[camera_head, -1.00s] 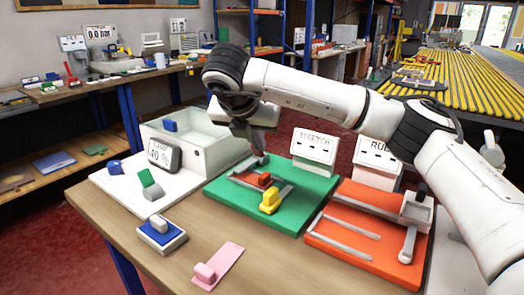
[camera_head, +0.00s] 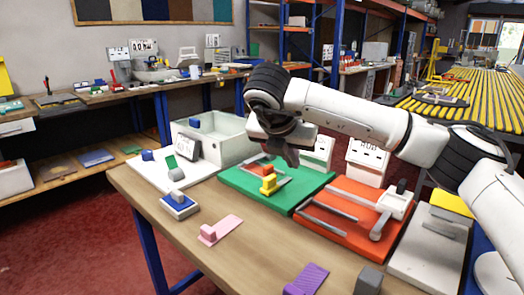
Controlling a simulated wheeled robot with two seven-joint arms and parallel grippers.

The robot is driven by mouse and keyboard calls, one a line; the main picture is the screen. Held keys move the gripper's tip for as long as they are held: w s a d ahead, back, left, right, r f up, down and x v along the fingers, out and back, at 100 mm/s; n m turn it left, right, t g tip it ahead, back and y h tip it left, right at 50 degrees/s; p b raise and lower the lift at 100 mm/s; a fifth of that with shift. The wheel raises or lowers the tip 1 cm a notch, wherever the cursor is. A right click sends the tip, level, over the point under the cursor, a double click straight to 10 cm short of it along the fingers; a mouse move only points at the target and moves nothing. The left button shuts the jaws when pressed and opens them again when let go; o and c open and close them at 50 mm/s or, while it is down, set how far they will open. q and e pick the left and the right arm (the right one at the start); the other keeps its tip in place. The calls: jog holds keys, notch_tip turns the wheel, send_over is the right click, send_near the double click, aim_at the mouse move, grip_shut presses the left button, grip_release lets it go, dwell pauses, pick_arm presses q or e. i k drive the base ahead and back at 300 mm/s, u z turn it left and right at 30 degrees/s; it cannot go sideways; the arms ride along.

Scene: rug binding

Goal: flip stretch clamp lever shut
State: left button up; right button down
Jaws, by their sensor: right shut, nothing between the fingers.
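The green board (camera_head: 303,184) lies on the wooden table, with the stretch sign (camera_head: 318,150) behind it. On it are a yellow block-shaped piece (camera_head: 269,186), an orange-red piece (camera_head: 256,168) just behind, and grey bars. These look like the stretch clamp; I cannot tell clearly which part is the lever or how it stands. My right gripper (camera_head: 292,161) is shut and empty, pointing down over the back of the green board, right of the orange-red piece. It partly covers the sign. My left gripper is not in view.
An orange board (camera_head: 345,218) with grey rails lies to the right, with a "RUB" sign box (camera_head: 367,160) behind. A white bin (camera_head: 232,138) stands back left. A blue-topped block (camera_head: 179,204), a pink piece (camera_head: 220,230) and a purple piece (camera_head: 307,280) lie in front.

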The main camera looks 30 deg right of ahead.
aim_at(264, 148)
jog(key=u, duration=1.95)
jog(key=i, duration=1.15)
jog(key=z, duration=2.65)
jog(key=i, duration=0.5)
jog(key=u, duration=0.1)
